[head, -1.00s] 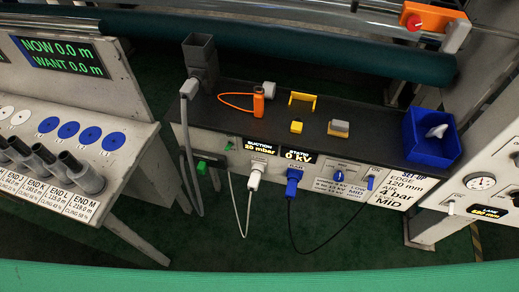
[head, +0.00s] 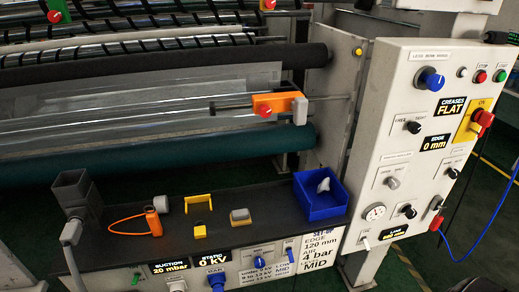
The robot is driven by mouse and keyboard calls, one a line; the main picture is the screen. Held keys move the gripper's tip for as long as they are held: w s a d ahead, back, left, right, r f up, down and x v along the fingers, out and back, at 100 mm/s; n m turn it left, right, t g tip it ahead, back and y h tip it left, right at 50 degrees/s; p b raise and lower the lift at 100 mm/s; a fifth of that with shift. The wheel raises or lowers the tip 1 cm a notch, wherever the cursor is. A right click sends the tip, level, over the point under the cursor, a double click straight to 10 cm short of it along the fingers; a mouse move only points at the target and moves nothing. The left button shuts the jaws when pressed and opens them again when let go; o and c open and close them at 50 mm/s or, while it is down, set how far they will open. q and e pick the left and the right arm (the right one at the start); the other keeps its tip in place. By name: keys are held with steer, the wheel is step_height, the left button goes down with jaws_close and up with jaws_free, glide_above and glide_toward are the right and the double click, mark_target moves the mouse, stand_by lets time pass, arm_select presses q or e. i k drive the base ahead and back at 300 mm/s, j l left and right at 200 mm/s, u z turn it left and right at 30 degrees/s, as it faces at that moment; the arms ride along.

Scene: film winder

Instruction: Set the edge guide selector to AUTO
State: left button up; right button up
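The control panel (head: 432,58) stands on the right in the head view. An EDGE display (head: 435,143) on it reads 0 mm. A black selector knob (head: 413,127) sits just above and left of that display. Lower down are a grey knob (head: 392,182) and another knob (head: 453,172). Their labels are too small to read, so I cannot tell which one is the edge guide selector or whether any is at AUTO. Neither of my grippers is in view.
An orange edge sensor (head: 272,104) is above the shelf.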

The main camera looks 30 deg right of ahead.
mark_target(454, 174)
steer(key=z, duration=2.25)
steer(key=i+l+u, duration=0.1)
steer(key=u, duration=0.6)
steer(key=i+l+u, duration=0.15)
steer(key=l+u, duration=0.35)
steer(key=l, duration=0.5)
steer(key=l+u, duration=0.5)
steer(key=l, duration=0.55)
